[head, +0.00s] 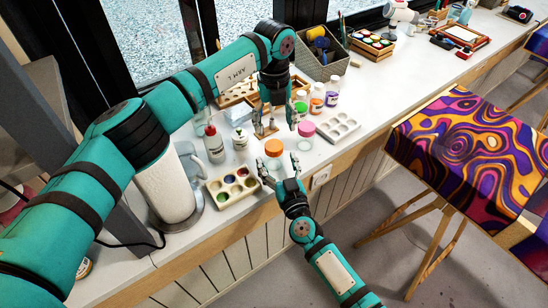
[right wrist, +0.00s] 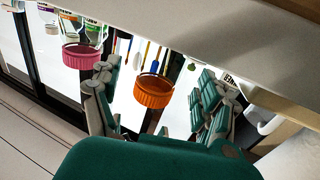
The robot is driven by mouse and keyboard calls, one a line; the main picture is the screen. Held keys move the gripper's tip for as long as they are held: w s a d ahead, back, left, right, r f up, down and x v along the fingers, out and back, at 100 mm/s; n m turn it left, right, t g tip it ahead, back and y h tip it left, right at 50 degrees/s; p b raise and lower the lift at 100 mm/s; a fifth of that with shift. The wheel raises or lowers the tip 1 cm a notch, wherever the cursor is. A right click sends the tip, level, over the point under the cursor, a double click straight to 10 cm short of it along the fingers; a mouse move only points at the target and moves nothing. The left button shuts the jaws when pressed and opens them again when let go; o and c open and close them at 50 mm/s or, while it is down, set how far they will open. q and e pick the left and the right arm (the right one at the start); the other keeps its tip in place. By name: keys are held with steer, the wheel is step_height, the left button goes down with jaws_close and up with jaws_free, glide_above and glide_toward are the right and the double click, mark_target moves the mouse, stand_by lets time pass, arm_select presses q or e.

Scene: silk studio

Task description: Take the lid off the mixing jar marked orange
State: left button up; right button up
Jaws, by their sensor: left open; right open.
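The mixing jar with the orange lid (head: 273,147) stands near the front edge of the white counter, its body mostly below the lid. In the right wrist view the orange lid (right wrist: 153,92) shows between the two spread fingers of my right gripper (right wrist: 157,88), with gaps on both sides. In the head view my right gripper (head: 278,167) is open at the front side of this jar. My left gripper (head: 275,122) is open and empty, pointing down behind the jar. Whether any finger touches the jar, I cannot tell.
A pink-lidded jar (head: 306,128) stands right of the orange one; its lid (right wrist: 81,57) shows in the right wrist view. A paper roll (head: 166,190) is left.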

mark_target(277, 162)
steer(key=shift+x, duration=1.7)
jaws_close()
